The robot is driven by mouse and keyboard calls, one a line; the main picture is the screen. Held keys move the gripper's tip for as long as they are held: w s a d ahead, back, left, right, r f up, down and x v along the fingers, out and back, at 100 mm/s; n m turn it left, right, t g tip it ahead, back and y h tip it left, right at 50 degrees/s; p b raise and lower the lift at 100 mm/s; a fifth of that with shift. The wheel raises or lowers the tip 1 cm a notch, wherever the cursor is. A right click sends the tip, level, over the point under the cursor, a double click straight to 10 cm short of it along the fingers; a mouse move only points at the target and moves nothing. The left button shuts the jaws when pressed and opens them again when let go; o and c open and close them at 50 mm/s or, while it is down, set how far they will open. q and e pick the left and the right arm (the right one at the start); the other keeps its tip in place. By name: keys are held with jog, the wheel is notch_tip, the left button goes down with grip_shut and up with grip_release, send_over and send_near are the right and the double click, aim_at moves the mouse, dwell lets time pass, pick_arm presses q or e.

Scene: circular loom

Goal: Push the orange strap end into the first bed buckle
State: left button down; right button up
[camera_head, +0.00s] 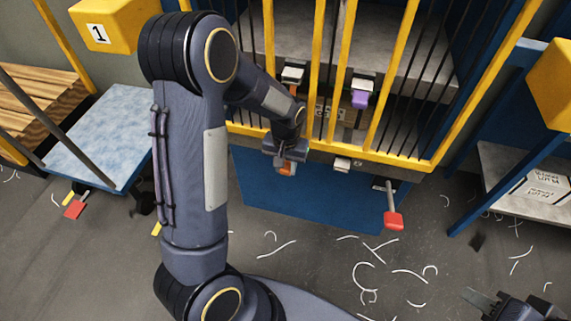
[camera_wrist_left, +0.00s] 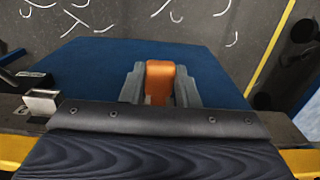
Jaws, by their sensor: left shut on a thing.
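My left gripper (camera_head: 286,163) is shut on the orange strap end (camera_head: 287,169), at the front edge of the yellow-barred frame. In the left wrist view the orange strap end (camera_wrist_left: 160,80) sits between the two grey fingers (camera_wrist_left: 160,88). A small silver buckle (camera_head: 342,163) is on the front rail, to the right of this gripper and apart from it. It also shows in the left wrist view (camera_wrist_left: 40,103). I cannot tell whether another buckle is hidden behind the gripper. My right gripper (camera_head: 485,300) is partly in view at the bottom right; its opening is unclear.
Yellow bars (camera_head: 316,70) stand behind the gripper, with an orange strap (camera_head: 293,89) and a purple piece (camera_head: 360,99) among them. A red pedal (camera_head: 393,220) sticks out at the right of the blue panel (camera_head: 300,190). The floor has white scraps.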

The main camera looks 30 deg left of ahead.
aim_at(286, 167)
pick_arm(q)
jog(key=shift+w, duration=0.25)
dwell(0.3)
jog(key=shift+s, duration=0.2)
dwell(0.4)
jog(key=shift+w, duration=0.15)
jog(key=c, duration=1)
grip_release()
jog(key=shift+w+a+r, duration=0.1)
jog(key=shift+w, duration=0.05)
jog(key=shift+c, duration=0.2)
notch_tip(286, 167, up, 7)
jog(key=shift+f+p, duration=0.1)
jog(key=shift+p, duration=1.1)
jog(key=shift+s+r, duration=0.25)
jog(key=shift+r, duration=0.2)
